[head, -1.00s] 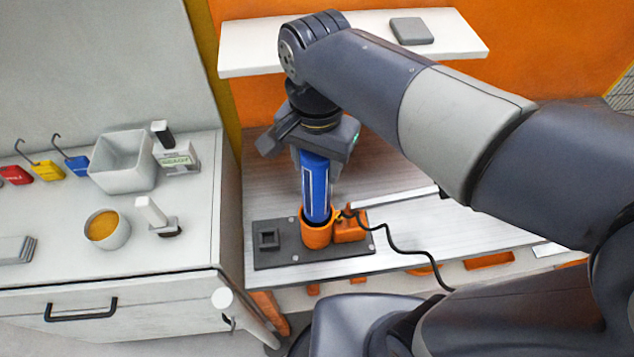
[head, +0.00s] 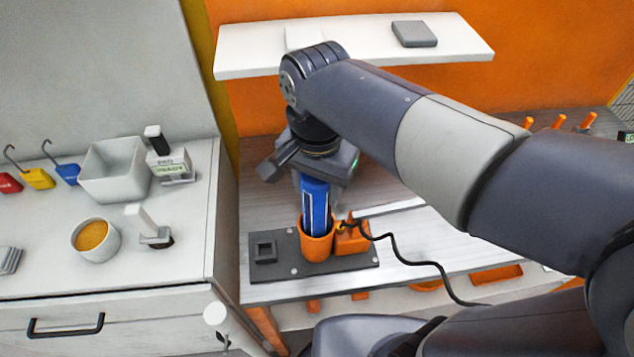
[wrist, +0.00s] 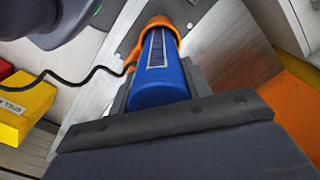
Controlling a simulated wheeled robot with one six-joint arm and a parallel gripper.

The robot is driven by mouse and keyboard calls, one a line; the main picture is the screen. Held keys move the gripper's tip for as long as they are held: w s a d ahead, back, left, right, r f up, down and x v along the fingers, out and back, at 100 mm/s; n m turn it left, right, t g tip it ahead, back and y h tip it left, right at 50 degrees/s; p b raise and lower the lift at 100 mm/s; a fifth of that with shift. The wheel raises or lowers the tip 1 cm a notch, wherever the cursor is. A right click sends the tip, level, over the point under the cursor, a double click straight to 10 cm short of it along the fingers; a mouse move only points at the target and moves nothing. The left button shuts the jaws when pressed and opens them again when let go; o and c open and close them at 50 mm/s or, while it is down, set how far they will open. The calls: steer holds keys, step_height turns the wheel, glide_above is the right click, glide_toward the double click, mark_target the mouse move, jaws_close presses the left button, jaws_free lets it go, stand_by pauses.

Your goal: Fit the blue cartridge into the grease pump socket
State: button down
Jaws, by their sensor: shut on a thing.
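The blue cartridge (head: 316,203) stands upright in the head view, with its lower end inside the orange grease pump socket (head: 317,247). How deep it sits inside is hidden by the socket wall. My gripper (head: 313,174) is above the socket, shut on the upper part of the cartridge. In the wrist view the cartridge (wrist: 160,75) runs from my gripper (wrist: 158,100) into the orange socket (wrist: 160,27). The socket stands on a dark base plate (head: 290,268) on the bench.
An orange block (head: 351,238) with a black cable (head: 412,260) adjoins the socket. A square holder (head: 265,251) is at the plate's left. A white shelf (head: 250,62) runs behind my arm. A counter at left bears a grey bin (head: 112,178) and a bowl (head: 95,240).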

steer(key=shift+f, duration=0.35)
steer(key=c, duration=0.7)
jaws_free()
steer(key=shift+r, duration=0.1)
step_height(320, 180, up, 13)
step_height(320, 180, down, 13)
steer(key=shift+f, duration=0.2)
steer(key=shift+r, duration=0.55)
